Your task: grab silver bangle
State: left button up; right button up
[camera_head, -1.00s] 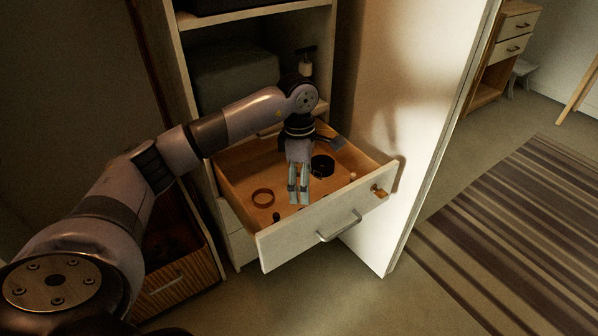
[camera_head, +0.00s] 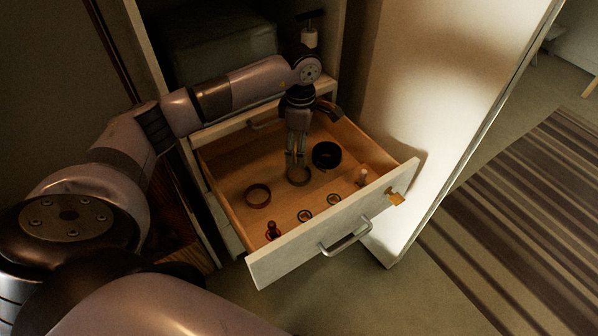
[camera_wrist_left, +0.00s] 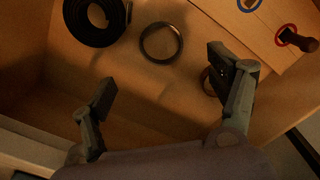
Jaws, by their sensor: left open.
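The silver bangle (camera_head: 299,175), a thin greyish ring, lies flat on the floor of the open drawer. In the left wrist view the bangle (camera_wrist_left: 161,42) shows whole, beyond the space between my fingertips. My left gripper (camera_head: 296,165) points down into the drawer at the bangle; in the head view its fingers overlap the bangle's back edge. The left gripper (camera_wrist_left: 160,76) is open, with nothing between its fingers. My right gripper is not in view.
A black coil (camera_head: 326,154) lies right of the bangle, and a brown ring (camera_head: 258,195) lies left. Small rings (camera_head: 305,215), a dark peg-like piece (camera_head: 272,231) and a pale piece (camera_head: 362,176) are nearer the drawer front (camera_head: 330,238). A cabinet door (camera_head: 440,110) stands at right.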

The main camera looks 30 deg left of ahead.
pick_arm(q)
send_over(301, 177)
notch_tip(301, 177, down, 5)
jog(key=shift+a+r+b, duration=0.1)
jog(key=shift+b, duration=0.2)
jog(key=shift+f+b, duration=0.5)
jog(key=shift+f, duration=2.1)
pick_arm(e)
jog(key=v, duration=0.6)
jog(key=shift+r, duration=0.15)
pick_arm(q)
jog(key=shift+c, duration=0.2)
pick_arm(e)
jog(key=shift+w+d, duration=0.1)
pick_arm(q)
jog(key=c, duration=1)
jog(key=shift+r, duration=0.1)
jog(key=shift+c, duration=0.2)
